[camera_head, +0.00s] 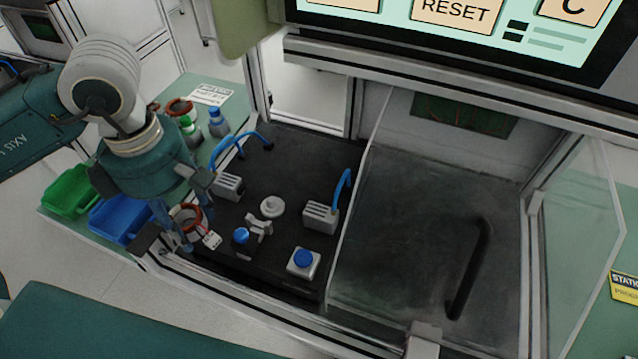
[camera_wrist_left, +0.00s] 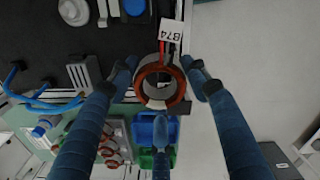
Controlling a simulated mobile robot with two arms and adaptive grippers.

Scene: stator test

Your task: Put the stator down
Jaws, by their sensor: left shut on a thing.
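The stator (camera_head: 190,213), a ring with copper-coloured windings and a white tag, is held in my left gripper (camera_head: 178,224). In the left wrist view the stator (camera_wrist_left: 160,88) sits between the blue fingers, with its tag reading B74 and red and black wires. The left gripper is shut on it, over the left front edge of the black test bench (camera_head: 270,165). The gap below the stator cannot be judged. My right gripper is not in view.
A white round fixture (camera_head: 272,207), grey connector blocks (camera_head: 321,216) and a blue button (camera_head: 303,259) stand on the bench. A clear guard (camera_head: 430,230) is to the right. Blue (camera_head: 118,222) and green bins (camera_head: 68,190) stand left. Other stators (camera_wrist_left: 112,150) lie on the green table.

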